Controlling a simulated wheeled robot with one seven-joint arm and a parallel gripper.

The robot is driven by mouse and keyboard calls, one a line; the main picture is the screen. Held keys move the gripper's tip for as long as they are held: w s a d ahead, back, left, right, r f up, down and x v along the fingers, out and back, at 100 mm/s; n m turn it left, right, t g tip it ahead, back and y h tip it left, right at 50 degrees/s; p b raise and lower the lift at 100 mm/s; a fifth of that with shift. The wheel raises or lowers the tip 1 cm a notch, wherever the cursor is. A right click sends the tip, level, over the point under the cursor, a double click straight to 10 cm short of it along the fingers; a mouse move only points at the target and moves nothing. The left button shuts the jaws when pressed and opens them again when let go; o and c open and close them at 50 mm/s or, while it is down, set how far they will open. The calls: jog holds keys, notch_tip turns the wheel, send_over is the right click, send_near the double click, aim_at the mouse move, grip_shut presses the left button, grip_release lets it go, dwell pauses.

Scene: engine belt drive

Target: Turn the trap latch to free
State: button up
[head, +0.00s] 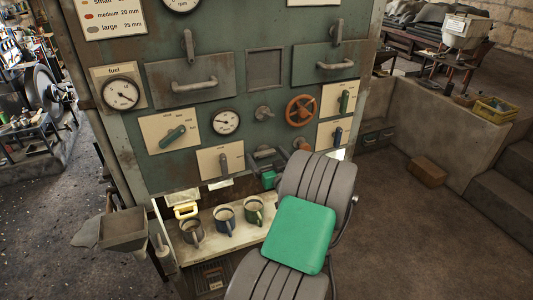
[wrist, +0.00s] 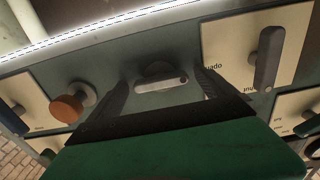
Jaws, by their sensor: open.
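In the wrist view a small grey bar handle (wrist: 160,83) on a round boss lies nearly level on the green panel. It appears to be the trap latch, though no label on it is readable. My gripper (wrist: 166,92) is open, with one dark finger on each side of the bar. I cannot tell whether the fingers touch it. In the head view my gripper (head: 264,157) is at the lower middle of the panel, and my arm and hand largely hide the latch there.
An orange-brown knob (wrist: 67,107) is left of the fingers in the wrist view, and a plate with a grey lever (wrist: 268,58) is close on the right. In the head view an orange handwheel (head: 300,111) is above, and several mugs (head: 225,220) stand on the shelf below.

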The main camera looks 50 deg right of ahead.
jog(key=shift+c, duration=0.5)
jog(key=c, duration=1.3)
jog(key=shift+m+b, duration=0.3)
jog(key=m+b, duration=0.2)
jog(key=m, duration=0.1)
jog(key=shift+f+m, duration=0.1)
jog(key=shift+m, duration=0.2)
jog(key=m, duration=0.4)
jog(key=shift+b, duration=0.4)
jog(key=m, duration=0.5)
jog(key=m+p, duration=0.1)
jog(key=m, duration=0.3)
jog(key=shift+m, duration=0.3)
